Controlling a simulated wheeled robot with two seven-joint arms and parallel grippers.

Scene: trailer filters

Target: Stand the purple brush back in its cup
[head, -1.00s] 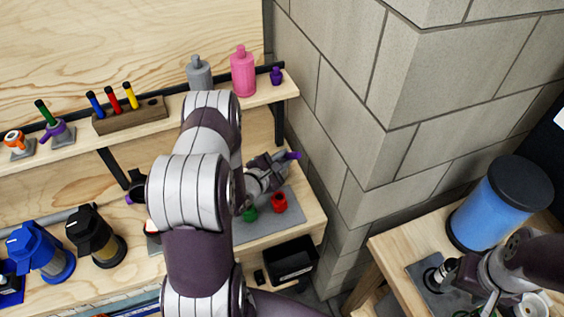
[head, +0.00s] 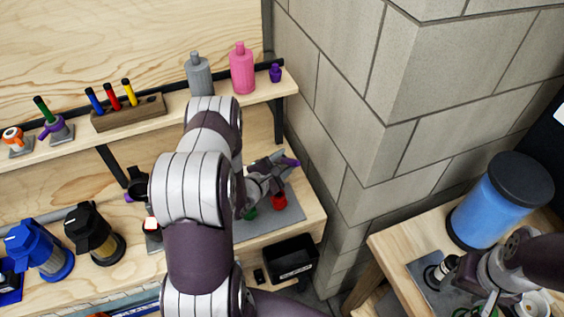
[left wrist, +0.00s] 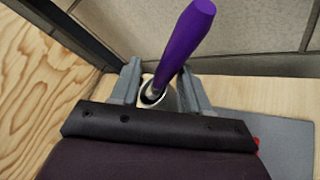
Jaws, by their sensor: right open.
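The purple brush (head: 292,163) shows in the head view at the tips of my left gripper (head: 275,168), above the right end of the bench. In the left wrist view the brush (left wrist: 185,40) slants up towards the camera, purple handle uppermost. Its metal neck runs down to a whitish round piece between the fingers of my left gripper (left wrist: 160,85); whether this piece is the cup I cannot tell. The fingers close on the brush at its lower part. My right gripper (head: 447,272) is open, low over the right-hand table.
A red cup (head: 279,201) and a partly hidden green one (head: 250,213) stand on a grey mat (head: 285,217). The shelf above holds a grey bottle (head: 199,76), a pink bottle (head: 242,70) and a small purple bottle (head: 275,74). A block wall (head: 345,150) closes the right side.

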